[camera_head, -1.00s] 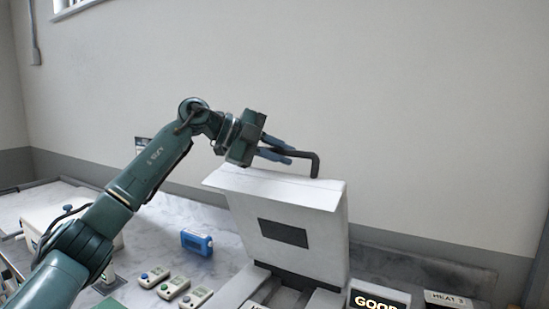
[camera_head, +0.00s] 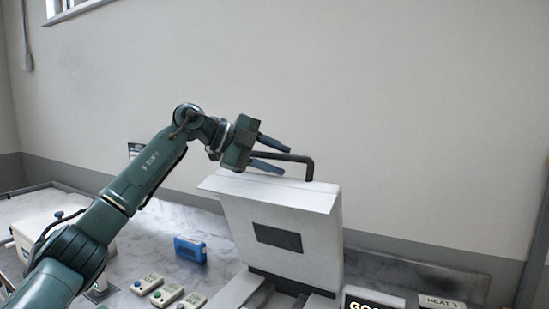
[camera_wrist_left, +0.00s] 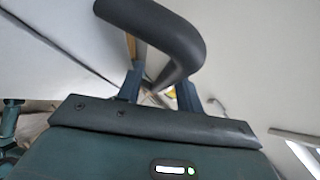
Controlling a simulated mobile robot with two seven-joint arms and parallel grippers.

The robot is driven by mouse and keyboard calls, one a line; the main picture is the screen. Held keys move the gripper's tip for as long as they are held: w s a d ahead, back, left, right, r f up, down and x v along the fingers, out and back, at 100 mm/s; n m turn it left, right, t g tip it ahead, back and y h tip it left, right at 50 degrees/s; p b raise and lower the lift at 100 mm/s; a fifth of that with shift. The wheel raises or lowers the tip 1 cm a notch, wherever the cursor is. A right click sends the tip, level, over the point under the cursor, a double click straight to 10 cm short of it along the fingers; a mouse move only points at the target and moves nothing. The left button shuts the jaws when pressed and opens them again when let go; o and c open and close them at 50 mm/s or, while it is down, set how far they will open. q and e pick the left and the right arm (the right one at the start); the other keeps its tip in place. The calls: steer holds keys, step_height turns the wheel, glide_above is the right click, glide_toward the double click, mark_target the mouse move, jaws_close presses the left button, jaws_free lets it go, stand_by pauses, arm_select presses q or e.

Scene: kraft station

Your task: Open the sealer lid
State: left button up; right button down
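The white sealer lid (camera_head: 318,240) stands raised and nearly upright, with a dark rectangular panel on its face. Its black bent handle (camera_head: 309,172) rises from the top edge and points left. My left gripper (camera_head: 277,158) is open at the handle, with its two blue fingers spread above and below the bar. In the left wrist view the dark handle (camera_wrist_left: 165,30) curves close in front of the open fingers (camera_wrist_left: 160,90). I cannot tell whether a finger touches it. The sealer base (camera_head: 245,290) shows partly below the lid. My right gripper is out of view.
A blue device (camera_head: 190,248) and several small button boxes (camera_head: 165,296) stand on the marble-look table left of the sealer. A white container (camera_head: 35,228) is at the far left. Lit and labelled signs (camera_head: 440,302) stand at the lower right. The wall is behind.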

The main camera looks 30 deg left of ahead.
arm_select(q)
steer(key=shift+s+a+r, duration=0.2)
steer(key=shift+s+a, duration=0.1)
steer(key=shift+a, duration=0.15)
steer(key=b+v, duration=0.1)
steer(key=v, duration=1.1)
steer(key=shift+b, duration=0.4)
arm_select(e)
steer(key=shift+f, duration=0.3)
arm_select(q)
steer(key=shift+r, duration=0.1)
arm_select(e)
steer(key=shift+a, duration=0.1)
